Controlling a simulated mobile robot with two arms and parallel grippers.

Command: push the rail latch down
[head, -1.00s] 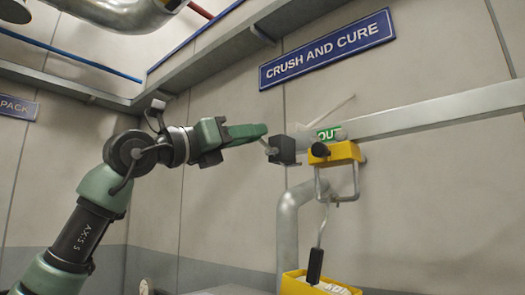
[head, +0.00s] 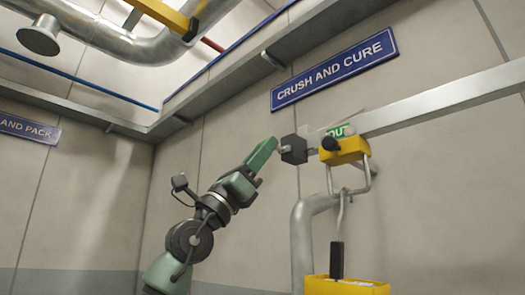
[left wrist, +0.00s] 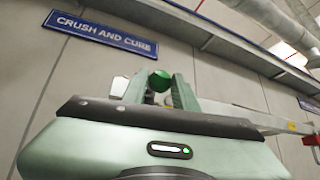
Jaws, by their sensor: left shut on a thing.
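My left gripper (head: 268,151) reaches up from below to the left end of the rail. Its fingers also show in the left wrist view (left wrist: 160,90), shut on a green round knob (left wrist: 160,81), which I take to be the rail latch's. In the head view the fingers hide the knob. A dark block (head: 294,149) at the rail's end sits just right of my fingertips. The pale metal rail (head: 440,103) runs from there to the upper right. My right gripper is not in view.
A grey pipe (head: 302,235) stands behind. Large pipes run overhead.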

